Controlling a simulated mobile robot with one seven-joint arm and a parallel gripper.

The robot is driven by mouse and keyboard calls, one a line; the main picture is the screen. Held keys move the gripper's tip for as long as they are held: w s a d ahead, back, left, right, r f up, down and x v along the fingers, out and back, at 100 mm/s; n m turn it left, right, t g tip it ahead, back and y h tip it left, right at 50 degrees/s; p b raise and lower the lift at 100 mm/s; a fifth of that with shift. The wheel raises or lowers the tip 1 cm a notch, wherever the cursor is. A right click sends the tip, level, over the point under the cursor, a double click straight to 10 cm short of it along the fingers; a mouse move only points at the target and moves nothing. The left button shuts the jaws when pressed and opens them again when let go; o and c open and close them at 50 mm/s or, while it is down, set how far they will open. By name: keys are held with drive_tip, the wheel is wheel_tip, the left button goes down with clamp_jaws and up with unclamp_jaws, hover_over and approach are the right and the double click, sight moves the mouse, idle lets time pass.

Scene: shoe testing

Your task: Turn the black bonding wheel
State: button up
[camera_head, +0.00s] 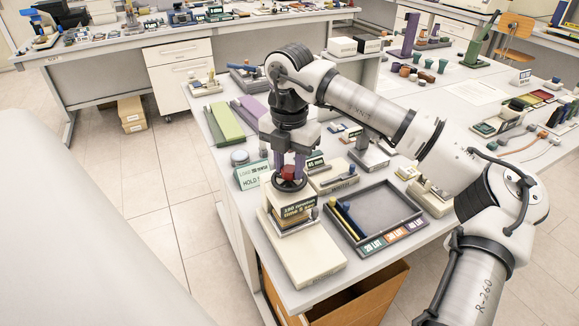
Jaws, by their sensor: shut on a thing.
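The black bonding wheel (290,184) lies flat on top of a cream-coloured press-like device (310,262) at the near corner of the bench. A red piece (289,172) sits at the middle of the wheel. My gripper (288,166) points straight down from above, with its purple-grey fingers at the wheel's hub. The fingers are shut there and partly hide the hub and the red piece. The exact contact is too small to see. Below the wheel, the device bears a dark label block with lettering (298,209).
A grey tray (407,208) with coloured labels lies right of the device. Green and purple strips (225,122) lie further back. Small fixtures crowd the right side.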

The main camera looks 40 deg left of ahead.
drive_tip(key=n+b, duration=0.3)
drive_tip(key=n, duration=0.2)
drive_tip(key=n+b, duration=0.1)
drive_tip(key=n, duration=0.5)
drive_tip(key=shift+n, duration=0.3)
drive_tip(key=n, duration=0.6)
drive_tip(key=shift+r, duration=0.1)
drive_tip(key=n, duration=0.6)
drive_tip(key=shift+n, duration=0.4)
drive_tip(key=n, duration=0.6)
drive_tip(key=shift+p, duration=0.3)
drive_tip(key=n, duration=0.6)
drive_tip(key=shift+n, duration=0.3)
drive_tip(key=n, duration=0.6)
drive_tip(key=shift+p, duration=0.4)
drive_tip(key=n, duration=0.5)
drive_tip(key=shift+n, duration=0.5)
